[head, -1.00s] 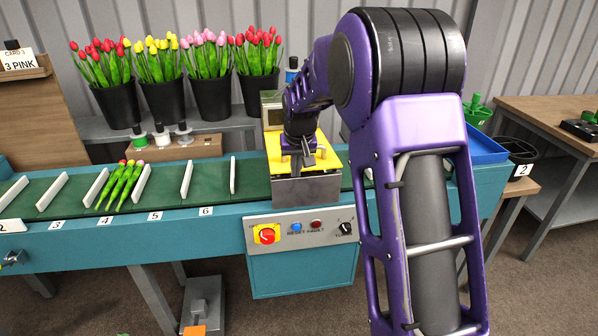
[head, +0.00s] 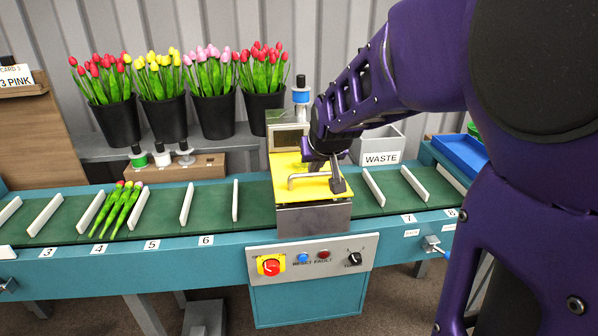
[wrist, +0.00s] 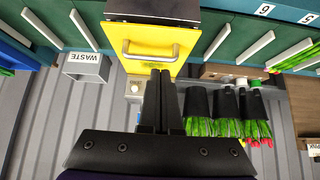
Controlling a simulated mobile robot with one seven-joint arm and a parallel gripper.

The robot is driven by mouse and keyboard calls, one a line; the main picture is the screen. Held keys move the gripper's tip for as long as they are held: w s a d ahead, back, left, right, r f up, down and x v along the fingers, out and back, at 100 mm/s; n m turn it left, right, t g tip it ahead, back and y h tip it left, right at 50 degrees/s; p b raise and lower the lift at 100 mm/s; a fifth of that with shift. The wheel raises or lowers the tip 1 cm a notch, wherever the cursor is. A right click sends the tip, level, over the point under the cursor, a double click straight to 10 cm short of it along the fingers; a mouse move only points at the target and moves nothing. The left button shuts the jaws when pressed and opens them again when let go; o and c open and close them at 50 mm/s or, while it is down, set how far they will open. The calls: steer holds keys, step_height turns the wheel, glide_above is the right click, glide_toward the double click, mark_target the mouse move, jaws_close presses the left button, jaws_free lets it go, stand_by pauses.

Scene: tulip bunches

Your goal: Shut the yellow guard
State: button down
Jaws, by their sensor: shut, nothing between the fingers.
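The yellow guard (head: 293,165) is a flat plate with a grey bar handle. It sits over the grey metal housing (head: 314,219) on the conveyor. I cannot tell from its angle whether it is fully down. The wrist view shows the guard (wrist: 170,38) with its handle (wrist: 150,55) across it. My gripper (head: 338,184) is shut and empty, over the right part of the guard beside the handle's right end. In the wrist view the shut fingertips (wrist: 161,72) overlap the guard's edge near the handle; contact is unclear. My forearm hides part of the right side.
The green conveyor (head: 260,205) has white dividers, with red-pink tulips (head: 118,208) near lane 4. Behind stand black buckets of tulips (head: 213,114), a small screen (head: 289,137) and a WASTE bin (head: 381,146). A control panel (head: 312,257) with a red knob is below the guard.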

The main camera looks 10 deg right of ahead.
steer(key=b, duration=0.3)
glide_above(306, 197)
steer(key=s, duration=0.2)
step_height(306, 197, down, 8)
steer(key=shift+s+d+f+b, duration=0.1)
steer(key=shift+f+b, duration=0.15)
steer(key=shift+f, duration=0.6)
steer(key=shift+s+d+f+b, duration=0.1)
steer(key=shift+f+b, duration=0.1)
steer(key=shift+f, duration=0.65)
steer(key=shift+a+f, duration=0.1)
